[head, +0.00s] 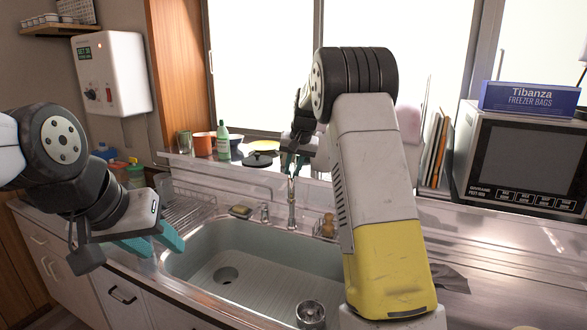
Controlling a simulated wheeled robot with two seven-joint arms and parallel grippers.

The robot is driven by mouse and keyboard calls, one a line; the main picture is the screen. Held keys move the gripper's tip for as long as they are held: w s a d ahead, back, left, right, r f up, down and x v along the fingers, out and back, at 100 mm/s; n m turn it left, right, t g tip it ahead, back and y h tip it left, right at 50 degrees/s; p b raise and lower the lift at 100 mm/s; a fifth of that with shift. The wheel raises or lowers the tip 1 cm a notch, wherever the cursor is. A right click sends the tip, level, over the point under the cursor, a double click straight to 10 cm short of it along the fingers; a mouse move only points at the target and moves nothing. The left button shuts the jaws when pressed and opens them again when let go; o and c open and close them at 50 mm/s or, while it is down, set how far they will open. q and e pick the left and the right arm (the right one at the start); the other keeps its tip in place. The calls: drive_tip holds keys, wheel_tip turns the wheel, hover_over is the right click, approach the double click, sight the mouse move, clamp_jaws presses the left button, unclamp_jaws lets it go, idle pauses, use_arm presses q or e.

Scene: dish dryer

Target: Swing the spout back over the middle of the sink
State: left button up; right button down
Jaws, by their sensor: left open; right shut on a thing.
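The metal tap (292,205) stands behind the sink (270,232) at its back edge. Its upper part rises to my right gripper (292,162). The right gripper is shut on the spout at the top of the tap. My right arm hides much of this area, so the spout's direction is hard to tell.
A drain rack (186,210) lies left of the sink. A sponge (240,212) and a brown item (328,224) sit on the back edge. A metal strainer (311,314) is at the front. Cups and a green bottle (223,140) line the sill. A microwave (520,160) stands right.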

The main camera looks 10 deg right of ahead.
drive_tip(key=shift+w+a+m+h, duration=0.35)
drive_tip(key=shift+a+m, duration=0.45)
drive_tip(key=shift+a, duration=0.1)
drive_tip(key=shift+w+a+m+h, duration=0.3)
drive_tip(key=shift+a+m, duration=0.5)
drive_tip(key=shift+a, duration=0.1)
drive_tip(key=shift+w+a+m+h, duration=0.35)
drive_tip(key=shift+a+m, duration=0.45)
drive_tip(key=shift+a, duration=0.1)
drive_tip(key=c, duration=1.3)
unclamp_jaws()
drive_tip(key=shift+r, duration=0.1)
drive_tip(key=v, duration=0.7)
drive_tip(key=shift+s+r, duration=0.25)
